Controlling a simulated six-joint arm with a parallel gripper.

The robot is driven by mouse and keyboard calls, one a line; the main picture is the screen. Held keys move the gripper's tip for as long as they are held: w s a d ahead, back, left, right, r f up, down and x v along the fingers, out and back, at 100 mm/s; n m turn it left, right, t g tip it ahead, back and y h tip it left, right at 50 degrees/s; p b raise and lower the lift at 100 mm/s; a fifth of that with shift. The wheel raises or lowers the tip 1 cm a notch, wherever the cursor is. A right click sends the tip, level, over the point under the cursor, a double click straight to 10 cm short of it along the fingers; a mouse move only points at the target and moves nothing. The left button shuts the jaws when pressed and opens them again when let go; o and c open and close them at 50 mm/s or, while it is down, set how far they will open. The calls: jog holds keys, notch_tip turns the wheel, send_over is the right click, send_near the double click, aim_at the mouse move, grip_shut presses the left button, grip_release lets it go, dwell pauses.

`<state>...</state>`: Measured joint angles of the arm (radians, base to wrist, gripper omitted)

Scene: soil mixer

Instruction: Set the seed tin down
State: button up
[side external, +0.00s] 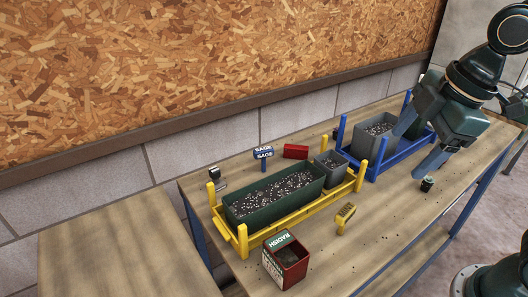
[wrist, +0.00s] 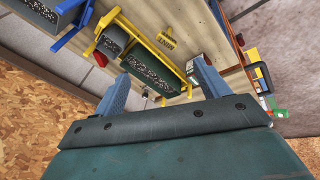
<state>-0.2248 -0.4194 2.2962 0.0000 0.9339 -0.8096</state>
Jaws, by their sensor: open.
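The seed tin (side external: 286,261), a red box with a white and green RADISH label and an open top, stands upright on the bench in front of the yellow rack. In the wrist view, a tin-like thing (wrist: 189,71) shows beside the right finger, partly hidden by it. My gripper (side external: 408,152) is open with nothing visible between its blue fingers. It is over the right part of the bench, near the blue rack and well apart from the tin. Both fingers also show spread in the wrist view (wrist: 160,74).
The yellow rack (side external: 304,217) holds a green trough (side external: 275,205) and a grey pot (side external: 333,175). The blue rack (side external: 391,160) holds another grey pot (side external: 362,142).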

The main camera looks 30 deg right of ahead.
jog(key=s+d+m+t, duration=0.1)
jog(key=s+d+m, duration=0.4)
jog(key=m, duration=0.6)
jog(key=shift+s+d+f+m+t+h, duration=0.3)
jog(key=shift+s+f+m+t+h, duration=0.1)
jog(key=shift+s, duration=0.3)
